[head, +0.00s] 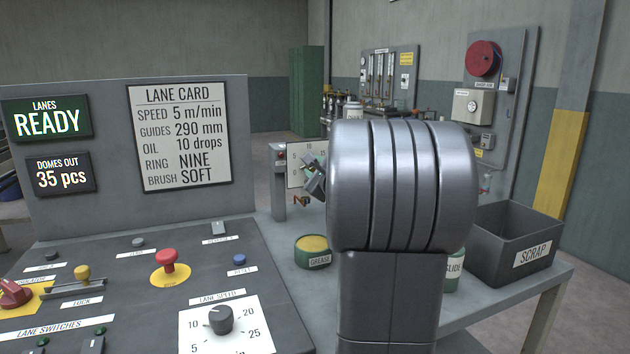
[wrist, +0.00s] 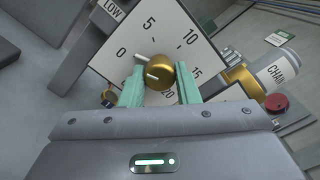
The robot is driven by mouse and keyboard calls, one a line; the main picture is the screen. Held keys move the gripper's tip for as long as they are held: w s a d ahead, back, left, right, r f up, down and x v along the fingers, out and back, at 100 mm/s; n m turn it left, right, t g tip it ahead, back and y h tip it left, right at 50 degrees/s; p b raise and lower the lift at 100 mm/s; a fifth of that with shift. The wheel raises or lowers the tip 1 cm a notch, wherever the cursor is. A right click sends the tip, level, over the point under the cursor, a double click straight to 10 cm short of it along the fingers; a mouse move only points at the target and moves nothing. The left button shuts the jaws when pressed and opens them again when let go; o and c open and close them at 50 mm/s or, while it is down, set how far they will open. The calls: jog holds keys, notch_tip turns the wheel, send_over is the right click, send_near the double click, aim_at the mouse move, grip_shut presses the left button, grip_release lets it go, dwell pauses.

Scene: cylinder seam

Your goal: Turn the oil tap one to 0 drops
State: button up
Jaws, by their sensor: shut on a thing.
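The oil tap's brass knob (wrist: 161,74) sits in front of a tilted white dial plate (wrist: 112,62) marked 0 to 20 in the wrist view. My gripper's two green fingers (wrist: 160,86) are on either side of the knob, shut on it. White marks on and beside the knob lie on its left, toward the 0; the exact setting is hard to tell. In the head view, the dial plate (head: 295,177) shows partly behind my arm. A bit of my gripper (head: 315,180) shows there; the knob is hidden.
A LOW label (wrist: 114,9) is by the dial, and a CHAIN container (wrist: 278,72) stands to the right. The lane card (head: 180,136) reads oil 10 drops. A grease tin (head: 313,251) and scrap bin (head: 513,246) stand on the bench; the control panel is at left.

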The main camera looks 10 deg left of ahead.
jog(key=shift+n+b, duration=0.65)
jog(key=shift+n, duration=0.15)
jog(key=o, duration=1)
jog(key=shift+c, duration=0.2)
jog(key=shift+s, duration=0.1)
jog(key=v, duration=1.3)
jog(key=shift+s+d+b, duration=0.25)
jog(key=shift+b, duration=0.1)
jog(key=shift+w, duration=0.1)
jog(key=x, duration=1.3)
jog(key=shift+w+a+p, duration=0.25)
jog(key=shift+p, duration=0.05)
